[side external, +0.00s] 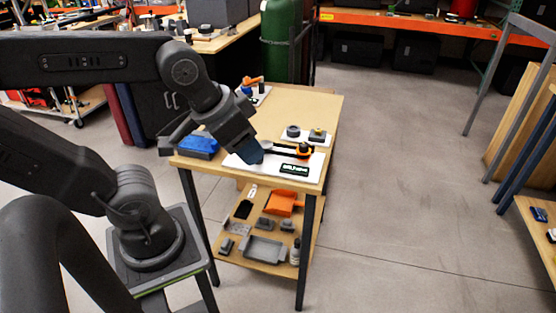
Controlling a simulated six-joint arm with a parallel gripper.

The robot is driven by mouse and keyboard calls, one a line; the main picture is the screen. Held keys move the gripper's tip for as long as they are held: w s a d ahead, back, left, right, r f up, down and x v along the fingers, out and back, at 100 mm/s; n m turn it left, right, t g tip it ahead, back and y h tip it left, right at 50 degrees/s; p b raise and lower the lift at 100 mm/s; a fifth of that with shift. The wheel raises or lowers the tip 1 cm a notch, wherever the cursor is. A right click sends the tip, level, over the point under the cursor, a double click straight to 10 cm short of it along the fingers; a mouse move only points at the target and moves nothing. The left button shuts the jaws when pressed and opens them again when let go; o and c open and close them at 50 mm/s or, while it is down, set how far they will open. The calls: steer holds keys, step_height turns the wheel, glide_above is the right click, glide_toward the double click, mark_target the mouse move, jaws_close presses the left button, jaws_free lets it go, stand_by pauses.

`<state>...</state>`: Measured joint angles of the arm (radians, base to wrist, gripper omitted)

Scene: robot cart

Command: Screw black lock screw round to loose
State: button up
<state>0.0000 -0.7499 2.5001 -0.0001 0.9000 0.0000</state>
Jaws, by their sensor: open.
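A white board (312,172) lies on the cart's wooden top near its front edge. On it is a black bar (278,148) with an orange-and-black clamp-like part (303,150) at its right end. A black label plate (294,169) lies in front of them. The black lock screw is too small to pick out for certain; it may be on the orange-and-black part. My gripper (253,156) is low over the board's left end, left of the bar, with dark blue fingertips pointing down. It is open, with nothing visible in it. Whether it touches anything cannot be told.
A blue box (197,146) stands at the cart's left edge. Behind the board are a dark ring (293,131) and a dark block (317,135) on white plates. An orange tool (251,82) is at the back. The lower shelf (278,264) holds an orange dustpan and grey parts.

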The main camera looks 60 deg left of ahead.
steer(key=shift+o, duration=0.2)
stand_by(0.7)
steer(key=shift+o, duration=0.9)
steer(key=shift+w+a, duration=0.15)
steer(key=shift+o, duration=0.4)
steer(key=w+a+g, duration=0.1)
steer(key=w+a, duration=0.3)
steer(key=w, duration=0.1)
steer(key=shift+a+m+g+y, duration=0.2)
steer(key=shift+m+g+y, duration=0.1)
steer(key=shift+m+y, duration=0.1)
steer(key=w+a+f+m+g, duration=0.1)
steer(key=w+a+f, duration=0.2)
steer(key=a, duration=0.4)
steer(key=w+a+f+m+g, duration=0.1)
steer(key=w+a+f+g, duration=0.1)
steer(key=a+f, duration=0.35)
steer(key=w+a+f+m+g, duration=0.1)
steer(key=w+a+f, duration=0.15)
steer(key=a, duration=0.55)
steer(key=shift+h, duration=0.4)
steer(key=f, duration=1.2)
steer(key=shift+w+f, duration=0.3)
steer(key=c, duration=0.9)
